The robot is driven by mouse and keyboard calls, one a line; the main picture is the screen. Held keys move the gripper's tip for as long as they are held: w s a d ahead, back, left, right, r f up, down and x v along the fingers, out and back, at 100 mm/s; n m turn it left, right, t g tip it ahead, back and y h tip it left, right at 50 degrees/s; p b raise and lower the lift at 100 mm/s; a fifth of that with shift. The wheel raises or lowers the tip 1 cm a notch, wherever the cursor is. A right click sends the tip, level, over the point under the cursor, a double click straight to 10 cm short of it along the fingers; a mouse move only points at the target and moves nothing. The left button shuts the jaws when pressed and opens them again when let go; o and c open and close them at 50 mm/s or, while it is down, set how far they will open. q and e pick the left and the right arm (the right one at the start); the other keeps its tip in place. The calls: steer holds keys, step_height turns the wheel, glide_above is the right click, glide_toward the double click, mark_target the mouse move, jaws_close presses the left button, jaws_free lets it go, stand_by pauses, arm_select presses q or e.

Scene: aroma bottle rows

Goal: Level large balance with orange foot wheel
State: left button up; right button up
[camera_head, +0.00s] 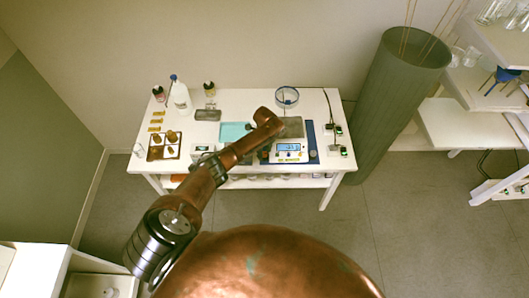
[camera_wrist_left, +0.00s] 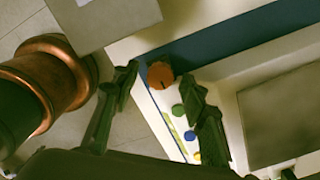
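The large balance (camera_head: 291,158) stands on a blue mat (camera_head: 313,142) at the right part of the white table. Its grey pan (camera_head: 293,128) and lit display show in the head view. In the left wrist view the orange foot wheel (camera_wrist_left: 160,75) sits at a corner of the balance, beside the blue mat. My left gripper (camera_wrist_left: 159,76) is open, pointed at the balance corner. The wheel appears between its two fingertips, with gaps visible on both sides; I cannot tell the depth. In the head view the left gripper (camera_head: 265,154) is small and dark at the balance's left front. My right gripper is not in view.
Colored buttons (camera_wrist_left: 190,135) lie close to the right finger. A grey block (camera_wrist_left: 105,18) is near the left finger. A teal mat (camera_head: 232,131), a wooden tray (camera_head: 164,146), a white bottle (camera_head: 180,94) and a round glass dish (camera_head: 287,97) are on the table.

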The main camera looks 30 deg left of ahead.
arm_select(q)
steer(key=shift+c, duration=0.4)
steer(key=c, duration=0.5)
jaws_close()
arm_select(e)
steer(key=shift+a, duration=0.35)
